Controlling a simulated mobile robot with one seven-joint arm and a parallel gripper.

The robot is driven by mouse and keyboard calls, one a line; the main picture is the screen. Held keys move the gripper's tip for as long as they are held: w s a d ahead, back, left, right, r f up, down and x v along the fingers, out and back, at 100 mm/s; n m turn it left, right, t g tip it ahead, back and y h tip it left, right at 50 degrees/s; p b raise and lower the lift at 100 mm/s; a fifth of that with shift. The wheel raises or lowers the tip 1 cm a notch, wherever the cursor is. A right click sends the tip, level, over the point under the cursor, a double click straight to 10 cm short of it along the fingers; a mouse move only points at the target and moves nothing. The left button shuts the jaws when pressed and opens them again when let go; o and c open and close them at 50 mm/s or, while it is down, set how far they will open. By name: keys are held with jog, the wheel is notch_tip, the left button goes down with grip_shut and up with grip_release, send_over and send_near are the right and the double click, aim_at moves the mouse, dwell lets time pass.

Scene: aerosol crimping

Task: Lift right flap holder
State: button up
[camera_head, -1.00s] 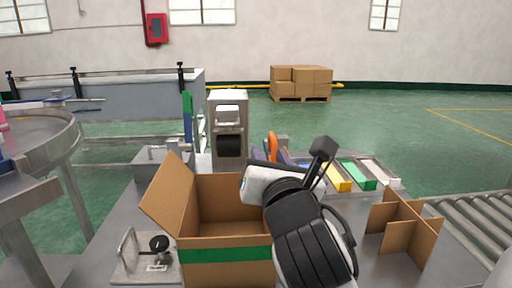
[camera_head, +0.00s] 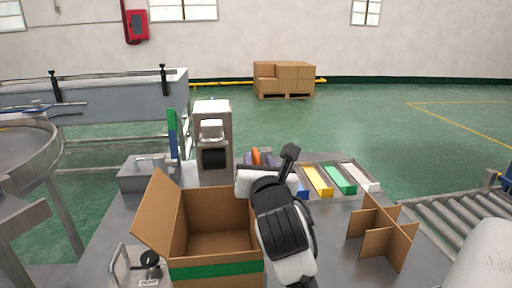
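An open cardboard box (camera_head: 217,245) with green tape stands on the grey table, its left flap folded outward. A flap holder (camera_head: 148,262) with a metal handle and black knob stands at the box's lower left. I cannot make out the right flap holder; my arm covers the box's right side, where its flap is also hidden. My white and black arm reaches over that side. My gripper's fingers cannot be made out behind the arm, so neither their opening nor any contact shows.
A cardboard divider (camera_head: 381,235) stands on the table right of my arm. Behind it lie yellow, green and white bins (camera_head: 340,180). A grey machine (camera_head: 213,140) stands behind the box. A roller conveyor (camera_head: 470,215) is at the right, a round steel table (camera_head: 25,140) at the left.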

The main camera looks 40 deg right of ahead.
jog(key=shift+p+x, duration=0.35)
jog(key=shift+x, duration=1.8)
jog(key=shift+c, duration=0.2)
grip_shut()
